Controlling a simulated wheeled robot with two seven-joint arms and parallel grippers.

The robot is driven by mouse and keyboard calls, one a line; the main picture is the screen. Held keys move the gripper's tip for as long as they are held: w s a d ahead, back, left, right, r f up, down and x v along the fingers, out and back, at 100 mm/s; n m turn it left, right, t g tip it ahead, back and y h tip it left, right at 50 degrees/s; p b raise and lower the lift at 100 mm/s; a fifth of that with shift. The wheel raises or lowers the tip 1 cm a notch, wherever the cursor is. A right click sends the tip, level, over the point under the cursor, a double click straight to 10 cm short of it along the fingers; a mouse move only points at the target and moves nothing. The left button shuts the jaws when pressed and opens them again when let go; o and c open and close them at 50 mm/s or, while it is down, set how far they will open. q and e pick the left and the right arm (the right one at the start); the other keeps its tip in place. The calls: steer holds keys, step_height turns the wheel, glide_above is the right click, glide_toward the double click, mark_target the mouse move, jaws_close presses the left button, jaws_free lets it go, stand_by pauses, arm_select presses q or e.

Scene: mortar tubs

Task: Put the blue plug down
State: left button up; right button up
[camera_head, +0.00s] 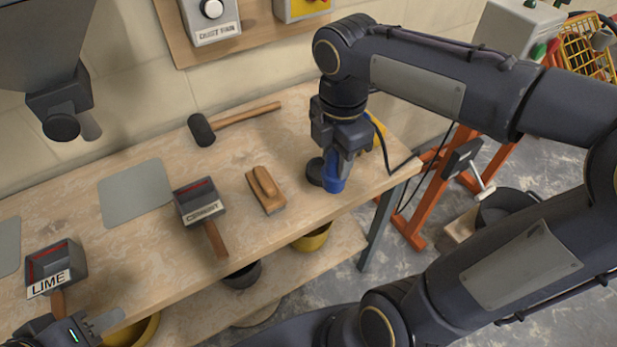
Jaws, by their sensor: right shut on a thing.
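The blue plug (335,184) is between the fingers of my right gripper (342,162), which is shut on it and points down at the right part of the bench. The plug's lower end is at or just above the bench top; I cannot tell whether it touches. A dark cable hangs beside the gripper on its right. A dark round piece (315,171) shows just left of the plug, partly hidden. My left gripper (98,325) is at the bottom left edge, near the handle of the LIME scoop, and its fingers are only partly in view.
On the wooden bench (150,235) are a mallet (201,130), a wooden float (265,190), a CEMENT scoop (200,200), a LIME scoop (55,268) and a grey mat (135,192). Tubs stand on the lower shelf. An orange stand (430,200) is to the right.

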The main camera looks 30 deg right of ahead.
steer(key=shift+w+a+f, duration=0.2)
steer(key=shift+f, duration=0.05)
steer(key=shift+w+d+f+p, duration=0.1)
steer(key=shift+w+d+f, duration=0.75)
steer(key=shift+w+f, duration=1.25)
steer(key=shift+w+d+f+p, duration=0.1)
steer(key=shift+w+d+f, duration=0.7)
steer(key=shift+w+f, duration=1.3)
steer(key=shift+w+d+f+p, duration=0.1)
steer(key=shift+w+d+f, duration=0.75)
steer(key=shift+w+f, duration=1.25)
steer(key=shift+s, duration=0.1)
steer(key=shift+f, duration=0.15)
steer(key=shift+f, duration=0.15)
steer(key=o, duration=1)
steer(key=shift+o, duration=0.2)
